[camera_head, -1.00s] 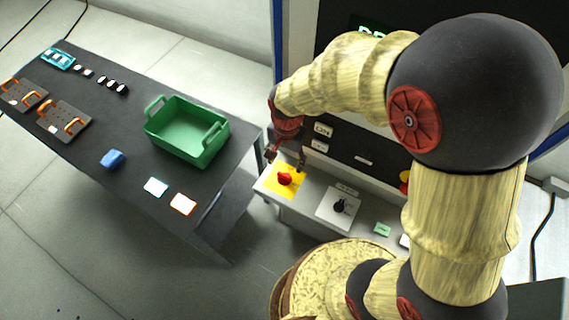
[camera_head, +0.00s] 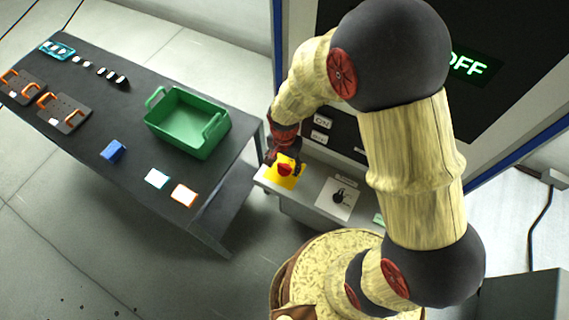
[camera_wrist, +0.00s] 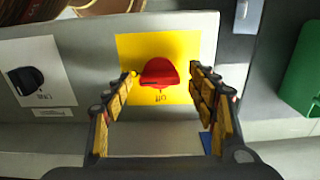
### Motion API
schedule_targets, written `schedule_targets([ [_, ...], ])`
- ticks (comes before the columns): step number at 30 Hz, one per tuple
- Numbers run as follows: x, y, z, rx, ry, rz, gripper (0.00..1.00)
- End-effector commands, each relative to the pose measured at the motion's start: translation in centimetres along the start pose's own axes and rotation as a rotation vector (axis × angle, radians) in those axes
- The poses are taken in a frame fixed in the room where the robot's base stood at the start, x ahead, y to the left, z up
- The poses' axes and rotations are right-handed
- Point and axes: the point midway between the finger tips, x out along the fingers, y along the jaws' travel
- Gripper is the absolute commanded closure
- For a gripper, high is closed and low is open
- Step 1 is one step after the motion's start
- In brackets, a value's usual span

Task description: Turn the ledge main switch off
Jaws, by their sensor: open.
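The red rotary switch knob (camera_head: 285,170) sits on a yellow plate (camera_head: 270,180) on the grey ledge (camera_head: 307,205). In the wrist view the red knob (camera_wrist: 158,73) shows between my fingertips, with an OFF label (camera_wrist: 160,99) upside down on the plate (camera_wrist: 126,45). My gripper (camera_wrist: 163,72) is open, with one finger on each side of the knob and a visible gap to it. In the head view my gripper (camera_head: 285,158) is at the knob, partly covering the plate. The display (camera_head: 469,66) above reads OFF in green, partly hidden by my arm.
A black knob on a white plate (camera_head: 337,200) is beside the switch; it also shows in the wrist view (camera_wrist: 30,80). Left of the ledge, a dark table (camera_head: 120,195) holds a green bin (camera_head: 188,128), a blue block (camera_head: 112,151) and several small parts.

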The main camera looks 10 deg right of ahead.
Motion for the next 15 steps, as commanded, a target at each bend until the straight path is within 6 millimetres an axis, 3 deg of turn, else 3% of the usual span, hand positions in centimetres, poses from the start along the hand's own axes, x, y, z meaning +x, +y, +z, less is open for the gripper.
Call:
schedule_targets([
  [4,-0.02,0.00,0.00,0.000,0.000,0.000,0.44],
  [15,-0.03,0.01,0.01,0.000,0.000,0.000,0.65],
])
